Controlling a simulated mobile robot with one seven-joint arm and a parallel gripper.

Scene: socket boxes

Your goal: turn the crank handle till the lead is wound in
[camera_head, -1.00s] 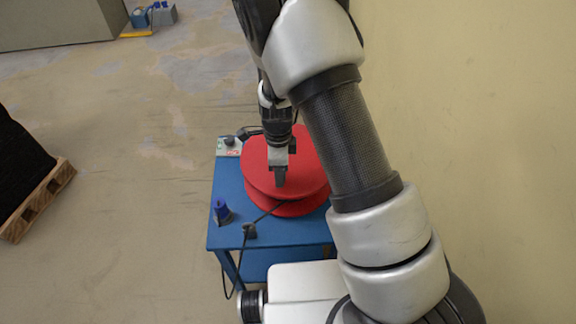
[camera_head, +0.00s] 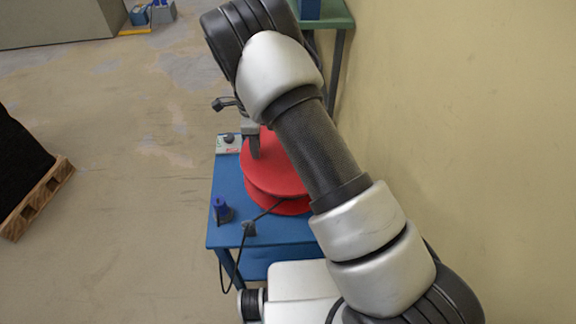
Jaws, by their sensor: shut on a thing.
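A red reel (camera_head: 272,178) with two round flanges lies flat on the blue table. The black lead (camera_head: 268,210) leaves its near side, passes a small dark guide (camera_head: 249,229) at the table's front edge and hangs down in front. My gripper (camera_head: 255,151) points down over the far left part of the reel's upper flange. It is shut on the crank handle, which the fingers hide. My forearm covers the right side of the reel.
A green-topped table (camera_head: 335,14) stands behind. A wall is close on the right; a pallet (camera_head: 40,200) is far left.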

